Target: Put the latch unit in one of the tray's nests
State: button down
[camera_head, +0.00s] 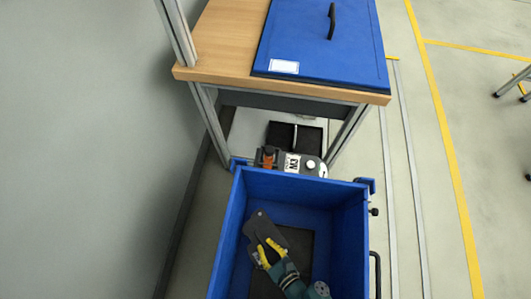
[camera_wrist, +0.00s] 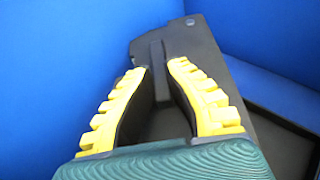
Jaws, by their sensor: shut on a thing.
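My gripper (camera_head: 266,246), with yellow ribbed fingers, is down inside the blue bin. It is shut on a dark grey flat part, which I take to be the latch unit (camera_head: 261,225). In the wrist view the fingertips (camera_wrist: 158,65) close on a raised rib of the latch unit (camera_wrist: 202,48), whose plate spreads around them with a stepped edge. The latch unit lies tilted across the picture. A black flat thing with a raised rim (camera_wrist: 285,119) lies beside and beneath it; I cannot tell whether it is the tray, and no nests show clearly.
The blue bin's walls (camera_head: 233,215) stand close around my gripper. A grey unit with an orange part (camera_head: 290,161) is at the bin's far edge. Beyond are a black two-part container (camera_head: 295,136) and a wooden table (camera_head: 222,40) bearing a blue panel with a black handle (camera_head: 350,60).

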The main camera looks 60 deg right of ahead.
aim_at(275, 260)
jog(key=c, duration=1.2)
grip_release()
jog(key=shift+f, duration=0.1)
jog(key=shift+c, duration=0.2)
jog(key=p+v, duration=0.2)
jog(key=v, duration=0.3)
jog(key=shift+s+a+r, duration=0.1)
jog(key=shift+s+r, duration=0.2)
jog(key=shift+r, duration=0.05)
jog(key=shift+s+b, duration=0.25)
jog(key=shift+b, duration=0.1)
jog(key=shift+s+a+r, duration=0.3)
jog(key=shift+s+a, duration=0.05)
jog(key=shift+s, duration=0.2)
